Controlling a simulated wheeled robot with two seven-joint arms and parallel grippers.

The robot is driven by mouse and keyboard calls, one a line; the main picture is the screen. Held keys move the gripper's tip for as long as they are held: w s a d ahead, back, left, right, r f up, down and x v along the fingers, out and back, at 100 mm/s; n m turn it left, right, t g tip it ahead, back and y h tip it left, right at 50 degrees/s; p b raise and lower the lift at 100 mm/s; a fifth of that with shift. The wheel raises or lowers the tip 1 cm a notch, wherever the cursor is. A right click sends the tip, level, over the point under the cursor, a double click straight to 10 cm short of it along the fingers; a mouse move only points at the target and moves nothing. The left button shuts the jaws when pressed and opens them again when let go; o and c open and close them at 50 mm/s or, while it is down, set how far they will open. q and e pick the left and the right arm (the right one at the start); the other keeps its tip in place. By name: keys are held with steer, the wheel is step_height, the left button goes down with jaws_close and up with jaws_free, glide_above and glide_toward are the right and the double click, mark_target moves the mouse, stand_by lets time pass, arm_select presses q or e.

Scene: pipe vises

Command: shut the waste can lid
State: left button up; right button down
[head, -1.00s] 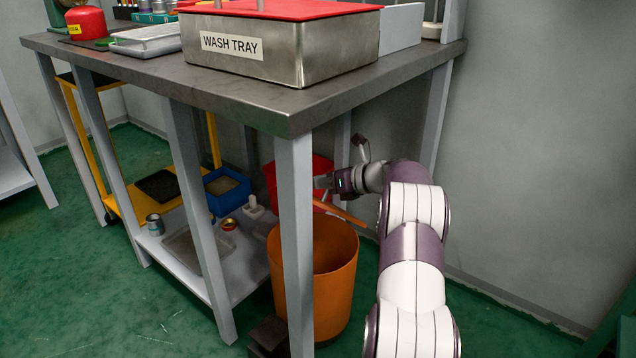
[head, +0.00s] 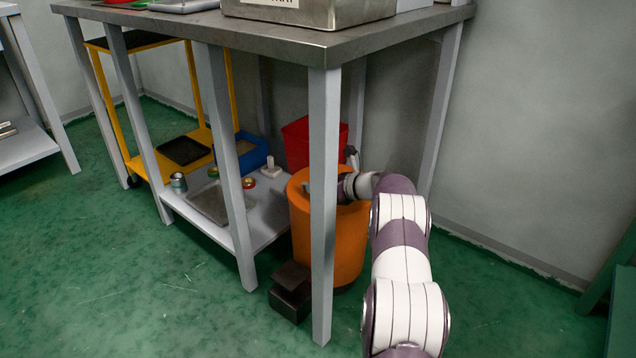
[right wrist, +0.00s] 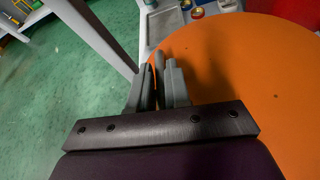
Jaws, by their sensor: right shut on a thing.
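The waste can (head: 345,255) is an orange round bin under the right end of the bench. Its orange lid (head: 298,184) lies across the top, and the inside of the can is hidden. The lid also fills the right of the right wrist view (right wrist: 250,75) as a flat orange disc. My right gripper (right wrist: 158,88) is at the lid's edge, its fingers shut on a narrow grey piece there, which looks like the lid's handle. In the head view a bench leg and my arm partly cover the lid and gripper. My left gripper is not in view.
A bench leg (head: 323,250) stands in front of the can. A black pedal box (head: 291,290) is at its foot. A red bin (head: 305,142) stands behind. A low shelf (head: 262,222) with small items is to the left. Green floor in front is clear.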

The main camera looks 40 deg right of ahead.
steer(key=shift+s+a+f, duration=0.2)
steer(key=shift+a+f, duration=0.3)
steer(key=shift+f, duration=0.25)
steer(key=c, duration=1.2)
jaws_free()
steer(key=shift+o, duration=0.2)
steer(key=shift+r, duration=0.15)
steer(key=shift+d+r, duration=0.15)
steer(key=shift+r, duration=0.05)
steer(key=p+v, duration=0.2)
steer(key=r+p+v, duration=0.1)
steer(key=v, duration=0.2)
steer(key=shift+w+d+p, duration=0.1)
steer(key=shift+p, duration=0.3)
steer(key=f+p+v, duration=0.1)
steer(key=p+v, duration=0.2)
steer(key=v, duration=0.4)
steer(key=shift+s, duration=0.3)
